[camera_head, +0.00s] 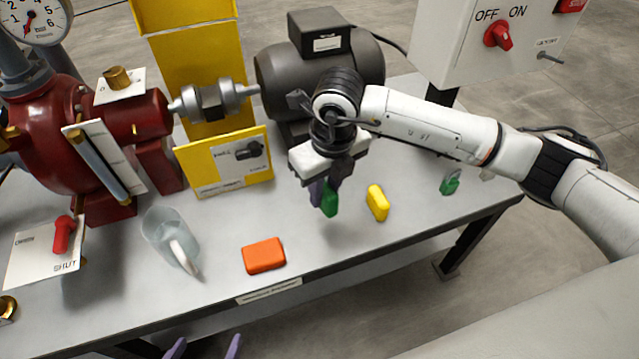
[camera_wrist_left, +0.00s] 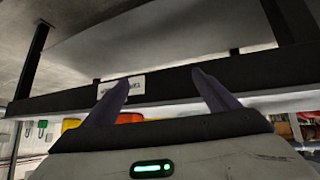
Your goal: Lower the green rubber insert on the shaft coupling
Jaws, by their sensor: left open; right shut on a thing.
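The green rubber insert (camera_head: 329,200) is between the fingers of my right gripper (camera_head: 323,190), which is shut on it and points down over the table, in front of the motor.
A yellow guard (camera_head: 226,162) with a label stands before the coupling. A green padlock (camera_head: 450,183) lies right. The motor (camera_head: 285,85) is behind.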

